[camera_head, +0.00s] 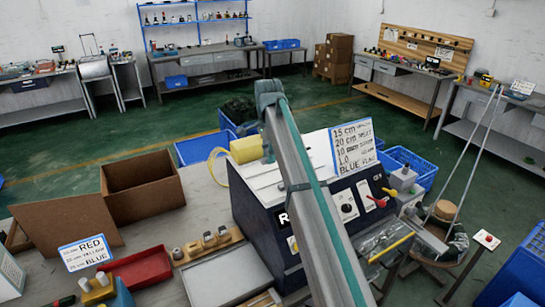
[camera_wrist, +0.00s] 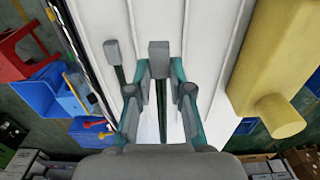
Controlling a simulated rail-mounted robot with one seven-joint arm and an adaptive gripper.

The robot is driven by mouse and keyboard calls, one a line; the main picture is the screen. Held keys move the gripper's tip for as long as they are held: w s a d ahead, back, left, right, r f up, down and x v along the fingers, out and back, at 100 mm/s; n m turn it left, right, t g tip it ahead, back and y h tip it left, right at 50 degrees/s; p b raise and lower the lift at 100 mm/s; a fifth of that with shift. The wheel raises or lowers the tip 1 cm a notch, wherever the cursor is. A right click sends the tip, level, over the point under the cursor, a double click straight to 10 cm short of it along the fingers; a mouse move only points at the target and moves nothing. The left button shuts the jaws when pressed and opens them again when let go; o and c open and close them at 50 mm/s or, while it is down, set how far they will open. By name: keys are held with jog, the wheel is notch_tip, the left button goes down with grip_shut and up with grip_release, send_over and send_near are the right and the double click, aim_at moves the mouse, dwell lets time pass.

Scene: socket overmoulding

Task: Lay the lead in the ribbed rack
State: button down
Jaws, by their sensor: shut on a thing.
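My gripper (camera_wrist: 159,76) is shut on a lead (camera_wrist: 159,52), which has a grey block-shaped end and a dark cable running back between the fingers. Below it is the white ribbed rack (camera_wrist: 211,50), with long raised ribs and channels. A second, similar lead (camera_wrist: 112,52) lies to the left of the held one, along a channel. In the head view the white ribbed top (camera_head: 266,185) is partly hidden by my arm, and the held lead cannot be made out. I cannot tell whether the held lead touches the rack.
A yellow cylinder (camera_wrist: 256,65) stands close on the right of the rack; it also shows in the head view (camera_head: 250,148). A dark machine box (camera_head: 262,232) with a dial and a sign (camera_head: 355,146) is beside it. Brown boxes (camera_head: 142,187) and a red tray (camera_head: 137,270) are left.

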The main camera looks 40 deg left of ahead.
aim_at(269, 178)
jog(key=shift+f+b, duration=0.65)
jog(key=shift+f, duration=2.65)
jog(key=c, duration=1)
grip_release()
